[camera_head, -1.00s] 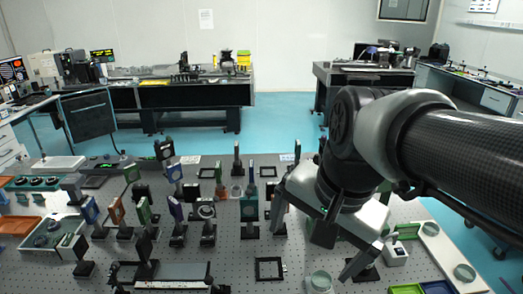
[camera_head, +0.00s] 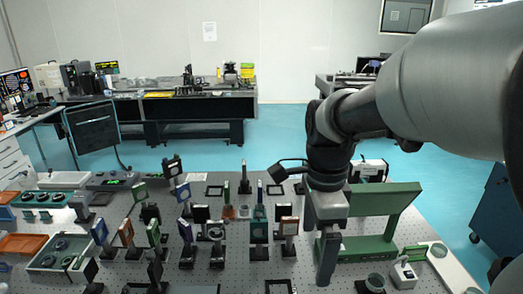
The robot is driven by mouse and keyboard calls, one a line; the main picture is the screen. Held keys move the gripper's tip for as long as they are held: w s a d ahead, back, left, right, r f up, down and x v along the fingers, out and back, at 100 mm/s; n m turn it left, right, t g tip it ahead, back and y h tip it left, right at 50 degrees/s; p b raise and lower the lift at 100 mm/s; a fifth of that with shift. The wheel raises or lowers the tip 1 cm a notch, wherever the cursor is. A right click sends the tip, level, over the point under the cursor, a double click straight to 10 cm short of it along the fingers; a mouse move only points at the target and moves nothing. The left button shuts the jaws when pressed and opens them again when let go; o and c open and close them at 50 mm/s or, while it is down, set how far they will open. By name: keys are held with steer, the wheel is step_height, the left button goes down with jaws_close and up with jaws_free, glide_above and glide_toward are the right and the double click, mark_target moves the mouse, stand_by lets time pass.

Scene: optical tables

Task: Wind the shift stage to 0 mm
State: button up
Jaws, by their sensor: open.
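My gripper (camera_head: 315,256) points down over the right part of the perforated table (camera_head: 230,277), with its two jaws apart and nothing seen between them. I cannot tell how high its tips are above the table. A dark, flat, long piece (camera_head: 190,289) at the bottom edge may be the shift stage. Only a sliver of it shows, left of my gripper. Its scale and any knob are out of view, so its setting cannot be read.
A green bracket-like stand (camera_head: 375,246) is just right of my gripper. Several upright optic mounts (camera_head: 255,232) crowd the table to the left. A black square frame (camera_head: 280,287) lies at the front. A small white device (camera_head: 404,277) stands at the right.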

step_height(320, 180, down, 9)
steer(key=b, duration=0.3)
steer(key=shift+d+r, duration=0.1)
stand_by(0.7)
step_height(320, 180, up, 13)
steer(key=a+n+t+p, duration=0.2)
steer(key=n+t, duration=0.1)
steer(key=n, duration=0.4)
steer(key=s+d+r+n+t+p, duration=0.1)
steer(key=s+d+n+t, duration=0.1)
steer(key=s+n, duration=0.7)
steer(key=shift+d+n+t, duration=0.3)
steer(key=shift+d+n, duration=0.55)
steer(key=shift+n, duration=0.15)
